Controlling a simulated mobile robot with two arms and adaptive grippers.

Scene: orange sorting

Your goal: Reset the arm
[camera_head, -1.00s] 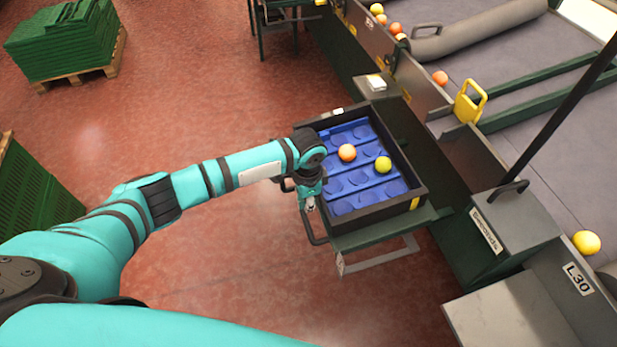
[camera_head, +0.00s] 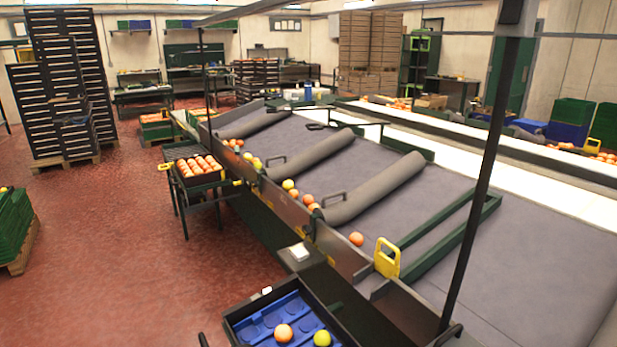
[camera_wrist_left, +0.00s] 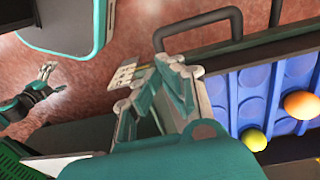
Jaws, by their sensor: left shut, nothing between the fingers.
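My left gripper (camera_wrist_left: 135,80) shows in the left wrist view, shut and empty, beside the tray. It is out of the head view. The black-sided tray with a blue dimpled insert (camera_head: 257,321) is at the bottom of the head view, cut off by the frame. It holds an orange fruit (camera_head: 283,333) and a yellow-green fruit (camera_head: 322,338). The same orange fruit (camera_wrist_left: 302,104) and yellow-green fruit (camera_wrist_left: 254,139) are right of my gripper in the wrist view. A small teal arm end, apparently my right gripper (camera_wrist_left: 47,72), is at the far left; its fingers are unclear.
A sorting conveyor (camera_head: 400,205) with grey rollers and a black post (camera_head: 478,180) fills the right. A crate of oranges (camera_head: 184,177) stands on a side stand. Stacked black crates (camera_head: 60,90) and green crates (camera_head: 12,225) are at left. The red floor (camera_head: 110,260) between is clear.

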